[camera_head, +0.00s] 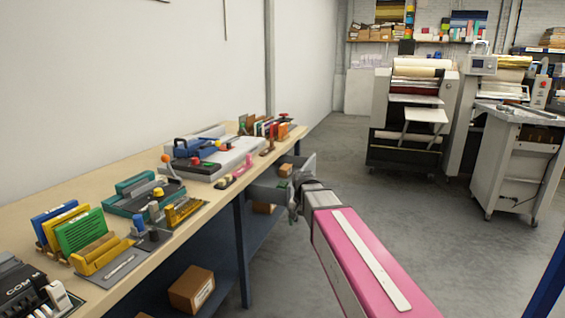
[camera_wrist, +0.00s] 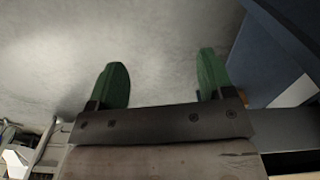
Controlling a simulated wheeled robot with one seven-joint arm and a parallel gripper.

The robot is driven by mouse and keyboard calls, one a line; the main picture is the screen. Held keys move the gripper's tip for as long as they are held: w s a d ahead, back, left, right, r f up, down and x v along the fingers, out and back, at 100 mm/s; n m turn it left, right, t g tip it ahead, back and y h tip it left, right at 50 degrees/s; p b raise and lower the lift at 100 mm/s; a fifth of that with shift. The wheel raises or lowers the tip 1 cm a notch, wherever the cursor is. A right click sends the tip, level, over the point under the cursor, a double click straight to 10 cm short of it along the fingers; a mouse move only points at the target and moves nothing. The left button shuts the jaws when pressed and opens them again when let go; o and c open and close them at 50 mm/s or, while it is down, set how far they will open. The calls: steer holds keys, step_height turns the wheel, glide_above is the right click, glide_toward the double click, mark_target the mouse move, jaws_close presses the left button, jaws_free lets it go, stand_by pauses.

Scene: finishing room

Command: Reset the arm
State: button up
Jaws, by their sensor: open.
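My gripper (camera_wrist: 160,85) shows in the wrist view with its two green fingers spread wide apart and nothing between them. In the head view my pink arm reaches forward from the bottom right to the right-hand side of the long workbench (camera_head: 110,173). The wrist end stands beside the bench's front edge, close to its dark blue legs. The fingertips are hard to make out there.
The bench carries coloured holders, a green-based device (camera_head: 145,199) and a grey machine (camera_head: 212,155). A cardboard box (camera_head: 192,289) sits on the lower shelf. A roll machine (camera_head: 411,118) and a grey wheeled table (camera_head: 515,150) stand back right. The floor between is clear.

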steer(key=s+d+f+n, duration=0.2)
steer(key=s+d+f, duration=0.9)
steer(key=s+f, duration=0.3)
steer(key=shift+d+f+n, duration=0.25)
steer(key=shift+f+n, duration=0.05)
steer(key=shift+f, duration=0.3)
